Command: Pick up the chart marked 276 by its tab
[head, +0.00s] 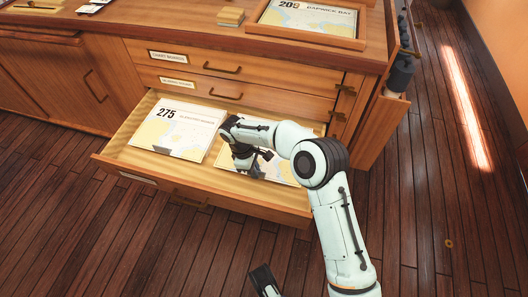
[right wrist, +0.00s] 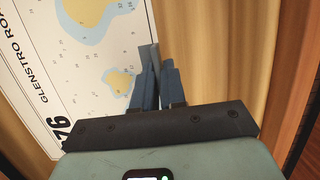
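The chart whose printing reads "76" and "GLENSTRO RO" (right wrist: 75,75) lies flat in the open drawer, to the right of chart 275. In the head view my right arm covers most of it, including its number. My right gripper (head: 250,168) points down over its near part. In the right wrist view my right gripper's fingers (right wrist: 155,78) are close together at the chart's edge, with a small grey tab (right wrist: 148,54) between their tips. A dark piece at the bottom of the head view looks like my left gripper (head: 265,281); its fingers cannot be made out.
Chart 275 (head: 178,130) lies in the left half of the open drawer (head: 122,158). Closed drawers (head: 225,70) are above it. Chart 209 or similar (head: 305,18) lies in a wooden tray on the cabinet top, beside a small yellowish stack (head: 230,17).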

